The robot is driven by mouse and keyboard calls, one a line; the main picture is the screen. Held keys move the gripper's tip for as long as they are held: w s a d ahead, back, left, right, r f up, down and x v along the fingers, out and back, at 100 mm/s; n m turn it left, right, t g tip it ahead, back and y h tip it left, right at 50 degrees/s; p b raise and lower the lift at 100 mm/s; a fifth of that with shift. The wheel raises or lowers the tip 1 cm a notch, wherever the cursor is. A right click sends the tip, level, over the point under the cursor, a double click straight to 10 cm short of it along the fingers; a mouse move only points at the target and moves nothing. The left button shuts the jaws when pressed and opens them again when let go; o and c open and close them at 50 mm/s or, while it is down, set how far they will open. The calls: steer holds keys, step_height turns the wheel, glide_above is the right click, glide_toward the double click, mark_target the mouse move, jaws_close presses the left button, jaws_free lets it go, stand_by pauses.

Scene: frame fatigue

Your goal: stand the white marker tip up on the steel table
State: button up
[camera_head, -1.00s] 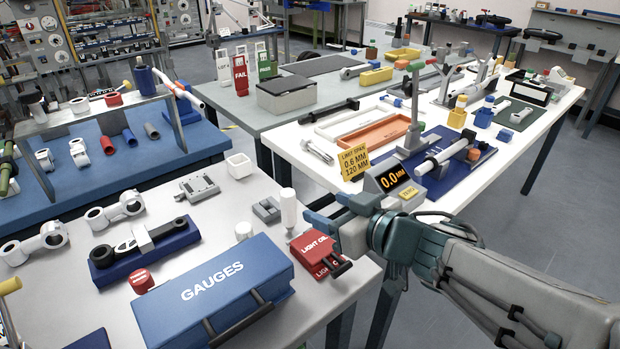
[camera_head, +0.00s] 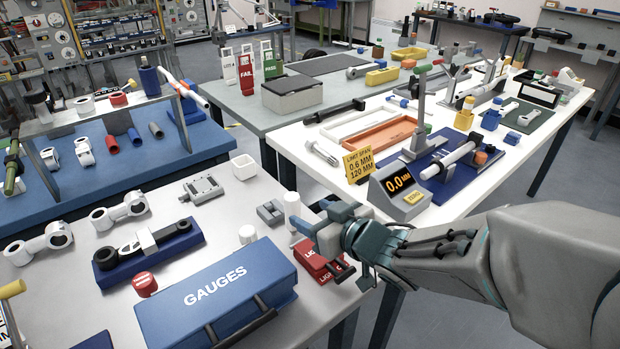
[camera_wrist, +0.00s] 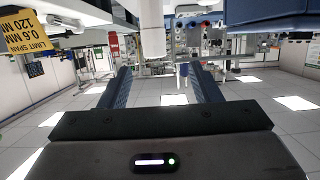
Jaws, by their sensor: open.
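A white cylinder, which I take to be the white marker (camera_head: 293,206), stands upright on the grey steel table (camera_head: 215,222), behind the red LIGHT OIL box (camera_head: 308,256). My gripper (camera_head: 312,217) is low beside it, just to its right. In the wrist view, which is upside down, the marker (camera_wrist: 151,32) hangs from the top edge, in line with the gap between the fingers. My gripper (camera_wrist: 155,76) is open there, with nothing between its two blue fingers. The marker's tip cannot be made out.
The blue GAUGES case (camera_head: 215,290) lies front left of my gripper. A short white cylinder (camera_head: 247,234) and a grey block (camera_head: 270,212) stand left of the marker. The limit span display (camera_head: 397,186) is on the white table to the right. Bare tabletop shows left of the grey block.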

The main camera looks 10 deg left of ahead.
mark_target(297, 202)
steer(key=shift+p+x, duration=1.4)
steer(key=shift+p, duration=0.35)
steer(key=shift+w+d+x, duration=0.15)
steer(key=shift+x, duration=1.15)
steer(key=shift+w+d+x, duration=0.15)
steer(key=shift+x, duration=1.2)
steer(key=c, duration=1.1)
steer(key=shift+c, duration=0.2)
steer(key=shift+r, duration=0.7)
step_height(297, 202, up, 3)
steer(key=shift+d+r+p, duration=0.1)
steer(key=shift+r+p, duration=0.1)
steer(key=shift+p, duration=0.3)
steer(key=w+d+r+p, duration=0.3)
steer(key=d+r, duration=0.3)
steer(key=d, duration=0.5)
steer(key=shift+w, duration=0.35)
